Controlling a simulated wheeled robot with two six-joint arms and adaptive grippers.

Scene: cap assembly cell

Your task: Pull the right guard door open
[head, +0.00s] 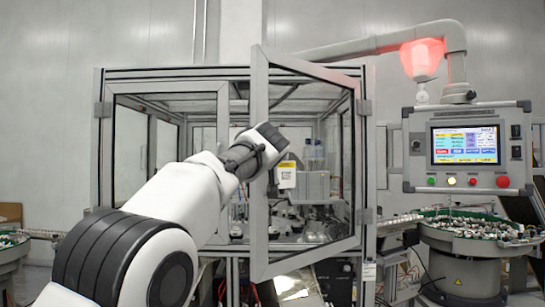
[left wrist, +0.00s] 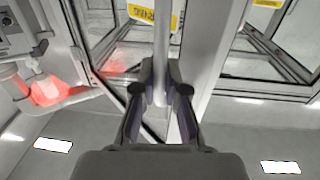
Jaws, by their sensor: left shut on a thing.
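The right guard door (head: 260,225) of the cell is a grey-framed clear panel, hinged at its right side. It stands ajar, its free left edge swung out toward me. My left arm reaches up from the lower left, and my left gripper (head: 268,150) is at the door's free-edge stile. In the left wrist view my left gripper (left wrist: 160,95) is shut on a grey upright bar, the door handle (left wrist: 160,45), beside the stile. In the head view the gripper hides the handle. My right gripper is in neither view.
The left guard door (head: 222,125) looks shut. A control panel (head: 465,150) with a lit screen hangs at the right, under a red-lit lamp (head: 422,58). A green parts bowl (head: 470,228) stands below it. A yellow-topped label (head: 287,172) shows through the door.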

